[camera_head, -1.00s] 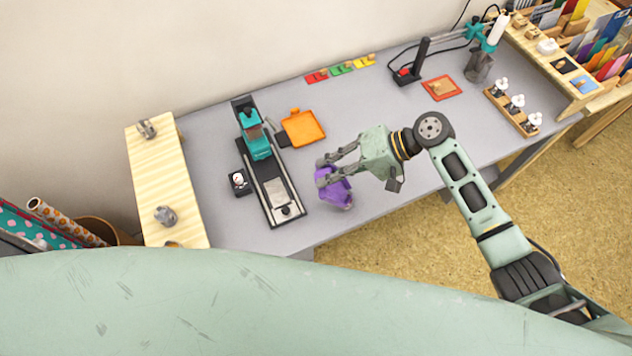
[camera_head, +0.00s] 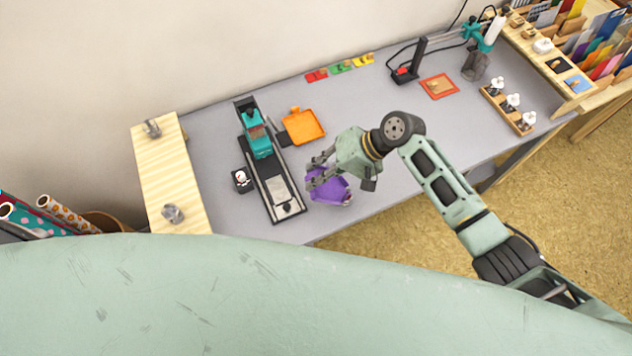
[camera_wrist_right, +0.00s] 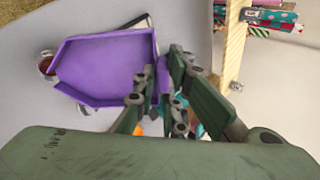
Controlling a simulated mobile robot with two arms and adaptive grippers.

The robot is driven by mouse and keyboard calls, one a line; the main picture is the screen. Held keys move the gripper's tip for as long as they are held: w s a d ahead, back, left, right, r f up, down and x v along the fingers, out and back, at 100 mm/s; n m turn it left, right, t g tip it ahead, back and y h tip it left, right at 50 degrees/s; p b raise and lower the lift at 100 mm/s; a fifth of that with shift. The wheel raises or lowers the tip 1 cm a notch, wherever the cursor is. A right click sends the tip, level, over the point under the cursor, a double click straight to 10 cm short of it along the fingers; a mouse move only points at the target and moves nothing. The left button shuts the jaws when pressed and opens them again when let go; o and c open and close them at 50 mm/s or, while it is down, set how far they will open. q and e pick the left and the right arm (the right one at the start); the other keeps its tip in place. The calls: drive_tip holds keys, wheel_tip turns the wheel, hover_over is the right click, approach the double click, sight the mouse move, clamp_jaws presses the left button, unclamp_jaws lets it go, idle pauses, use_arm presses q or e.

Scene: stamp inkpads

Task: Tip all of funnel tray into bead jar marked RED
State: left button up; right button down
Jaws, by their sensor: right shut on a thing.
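The purple funnel tray (camera_head: 330,188) is in my right gripper (camera_head: 312,175), near the front edge of the grey table. In the right wrist view the gripper (camera_wrist_right: 165,88) is shut on the tray's edge. The tray (camera_wrist_right: 105,68) shows a bare purple inside there, with no beads visible. A small jar with red in it (camera_wrist_right: 47,64) stands beside the tray's left edge in that view, partly hidden. In the head view the tray covers most of that spot, and no label can be read. My left gripper is not in view.
A black rail with a teal press (camera_head: 258,145) stands left of the tray, and an orange tray (camera_head: 303,127) lies behind it. A small dark pot (camera_head: 241,180) sits left of the rail. A wooden shelf (camera_head: 168,175) bounds the left end.

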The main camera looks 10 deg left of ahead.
drive_tip(key=shift+s+a+r+h+p, duration=0.15)
drive_tip(key=shift+a+h+p, duration=0.35)
drive_tip(key=shift+p, duration=0.5)
drive_tip(key=shift+s+a+h+p, duration=0.15)
drive_tip(key=shift+a+h+p, duration=0.25)
drive_tip(key=shift+a+p, duration=0.1)
drive_tip(key=a+h, duration=0.1)
drive_tip(key=h, duration=0.1)
drive_tip(key=s+a+f+t+h, duration=0.1)
drive_tip(key=a+h, duration=0.1)
drive_tip(key=a+f+t+h, duration=0.1)
drive_tip(key=h, duration=0.1)
drive_tip(key=shift+s+a+h, duration=0.15)
drive_tip(key=shift+h, duration=0.25)
drive_tip(key=shift+r, duration=0.1)
drive_tip(key=shift+a, duration=0.1)
drive_tip(key=shift+b, duration=0.3)
